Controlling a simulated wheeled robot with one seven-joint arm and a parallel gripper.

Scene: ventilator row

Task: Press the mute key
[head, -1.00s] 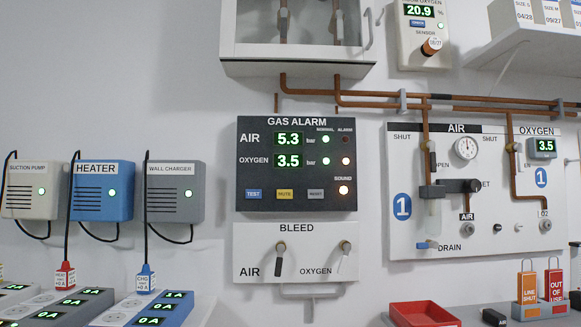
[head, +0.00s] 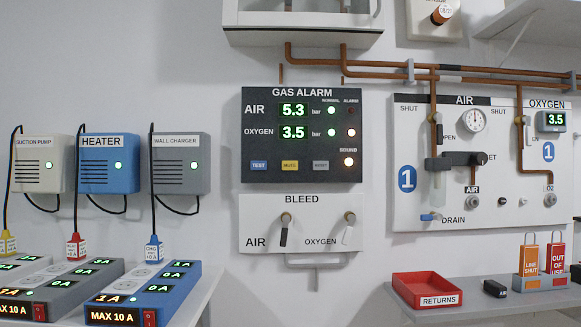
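The yellow mute key (head: 290,165) sits on the lower part of the dark gas alarm panel (head: 255,140), between the blue test key (head: 259,165) and the grey reset key (head: 320,165). The panel reads air 5.3 bar and oxygen 3.5 bar. Both green normal lamps are lit. The oxygen alarm lamp (head: 351,133) glows reddish and the air alarm lamp is dark. My gripper is not in the head view.
The bleed panel (head: 260,213) with two levers is just below the alarm. Copper pipes (head: 380,68) run above it. Power strips (head: 180,280) lie on a shelf at left. A red returns tray (head: 415,278) and tags stand on the right shelf. The wall before the keys is unobstructed.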

